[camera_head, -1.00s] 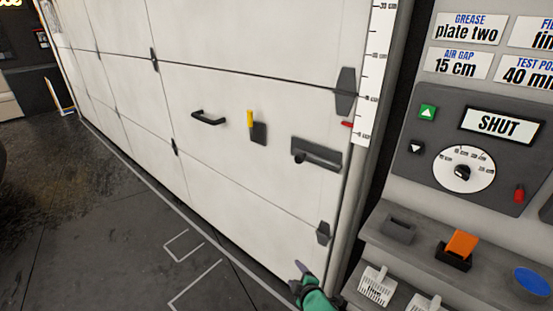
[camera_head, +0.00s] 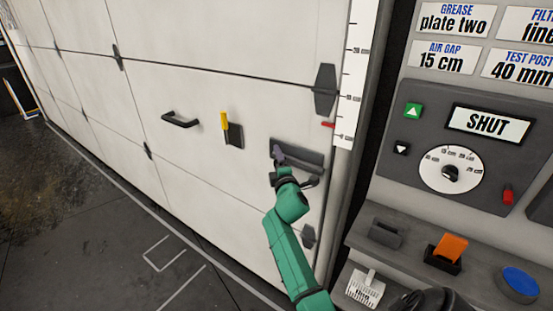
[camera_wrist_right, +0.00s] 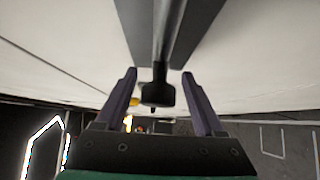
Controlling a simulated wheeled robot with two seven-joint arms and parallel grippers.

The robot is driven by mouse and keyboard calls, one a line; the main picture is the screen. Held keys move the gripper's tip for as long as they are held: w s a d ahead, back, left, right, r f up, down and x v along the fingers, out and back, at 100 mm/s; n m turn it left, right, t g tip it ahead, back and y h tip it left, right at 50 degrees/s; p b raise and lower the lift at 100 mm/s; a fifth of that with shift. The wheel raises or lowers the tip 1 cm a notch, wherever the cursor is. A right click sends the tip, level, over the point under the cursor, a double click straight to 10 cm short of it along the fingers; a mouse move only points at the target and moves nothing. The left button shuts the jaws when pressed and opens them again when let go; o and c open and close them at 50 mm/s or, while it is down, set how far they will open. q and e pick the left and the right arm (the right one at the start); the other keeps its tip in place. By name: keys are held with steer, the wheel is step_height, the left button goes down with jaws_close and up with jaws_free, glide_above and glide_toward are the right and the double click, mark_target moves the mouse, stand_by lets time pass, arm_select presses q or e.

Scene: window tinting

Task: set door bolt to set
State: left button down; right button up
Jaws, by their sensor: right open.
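The door bolt (camera_head: 310,157) is a dark rod on a dark grey plate, low on the right side of the white door. My right gripper (camera_head: 279,157) is at the left end of this plate, its arm reaching up from below. In the right wrist view, the open fingers (camera_wrist_right: 160,77) stand on either side of the bolt's dark knob (camera_wrist_right: 157,92), with gaps visible on both sides. The gripper and arm hide part of the bolt in the head view. My left gripper is not in view.
A yellow-handled lever (camera_head: 225,124) and a black pull handle (camera_head: 181,120) sit left of the bolt. A control panel (camera_head: 430,185) reading SHUT stands at right, above a shelf with an orange piece (camera_head: 452,247) and a blue button (camera_head: 520,281).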

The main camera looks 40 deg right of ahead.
steer(key=shift+w+d+r, duration=0.1)
steer(key=shift+w+d, duration=0.05)
steer(key=shift+w, duration=0.2)
jaws_close()
stand_by(1.2)
